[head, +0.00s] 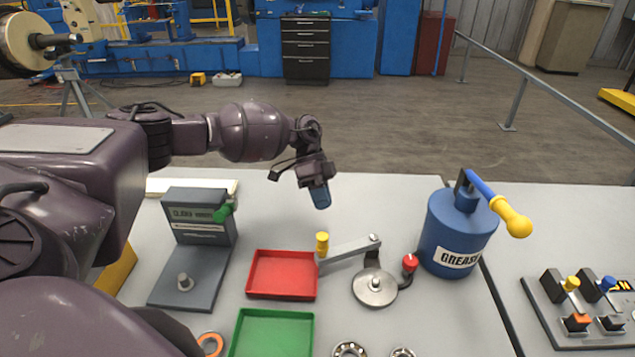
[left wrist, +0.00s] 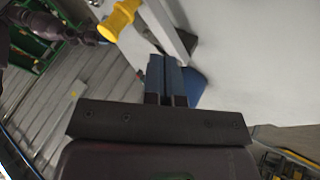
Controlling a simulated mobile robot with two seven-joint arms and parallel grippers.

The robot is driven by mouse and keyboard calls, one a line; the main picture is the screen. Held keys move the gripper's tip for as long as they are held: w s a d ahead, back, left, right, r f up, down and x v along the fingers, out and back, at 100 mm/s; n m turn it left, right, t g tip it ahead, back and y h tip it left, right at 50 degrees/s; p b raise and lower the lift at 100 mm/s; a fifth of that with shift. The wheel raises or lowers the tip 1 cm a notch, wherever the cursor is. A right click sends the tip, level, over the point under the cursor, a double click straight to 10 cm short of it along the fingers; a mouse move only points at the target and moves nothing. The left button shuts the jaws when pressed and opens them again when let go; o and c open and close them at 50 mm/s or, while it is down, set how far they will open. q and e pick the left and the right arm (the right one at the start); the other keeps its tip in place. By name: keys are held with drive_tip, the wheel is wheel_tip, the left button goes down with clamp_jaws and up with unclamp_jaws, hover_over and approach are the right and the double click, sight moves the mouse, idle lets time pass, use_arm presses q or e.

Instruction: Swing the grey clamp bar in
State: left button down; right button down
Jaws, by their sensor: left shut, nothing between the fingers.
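The grey clamp bar (head: 345,250) reaches left from its pivot behind the round metal stand (head: 374,288). Its yellow handle (head: 322,243) stands at its left end, by the red tray's back right corner. A red-knobbed lever (head: 410,264) is on the stand's right side. My left gripper (head: 321,197), with blue fingers, is shut and empty, beyond the handle and apart from it. In the left wrist view the shut fingers (left wrist: 167,82) point toward a grey bar (left wrist: 166,28), with the yellow handle (left wrist: 118,20) to its left. My right gripper is out of view.
A red tray (head: 282,276) and a green tray (head: 272,335) lie left of the stand. A grey gauge (head: 200,215) stands further left. A blue grease can (head: 455,240) stands close to the right, and a switch panel (head: 585,312) beyond it. The table behind the bar is clear.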

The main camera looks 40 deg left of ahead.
use_arm(q)
drive_tip(key=s+d+f+p, duration=0.1)
drive_tip(key=s+d+f, duration=0.1)
drive_tip(key=s+d, duration=0.1)
drive_tip(key=shift+s+d+f+p, duration=0.2)
drive_tip(key=shift+s+f+p, duration=0.2)
drive_tip(key=shift+s, duration=0.45)
drive_tip(key=shift+d, duration=0.1)
